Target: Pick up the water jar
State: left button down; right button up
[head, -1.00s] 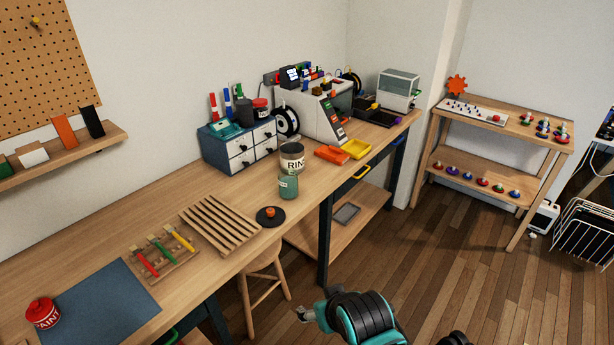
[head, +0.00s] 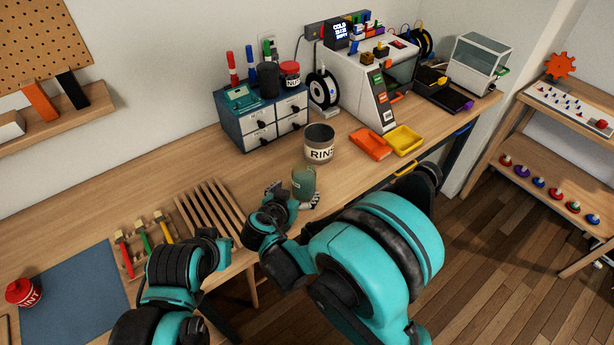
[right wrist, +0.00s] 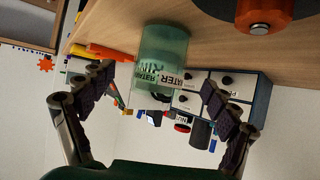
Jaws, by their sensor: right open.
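The water jar (head: 304,181) is a small green, partly see-through jar on the workbench, upright near its front edge. Contact is not visible. My left arm shows at lower left, but its fingers cannot be made out.
An orange tray (head: 369,144) and a yellow tray (head: 404,140) lie to the right. A slatted rack (head: 205,207) lies to the left. A blue drawer box (head: 262,121) stands at the back.

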jog(key=shift+w+f, duration=0.3)
jog(key=shift+w, duration=0.05)
jog(key=b+x, duration=0.3)
jog(key=x, duration=0.4)
jog(key=shift+f, duration=0.3)
jog(key=shift+s+r, duration=0.1)
jog(key=shift+s, duration=0.05)
jog(key=shift+c, duration=0.6)
jog(key=c, duration=1.5)
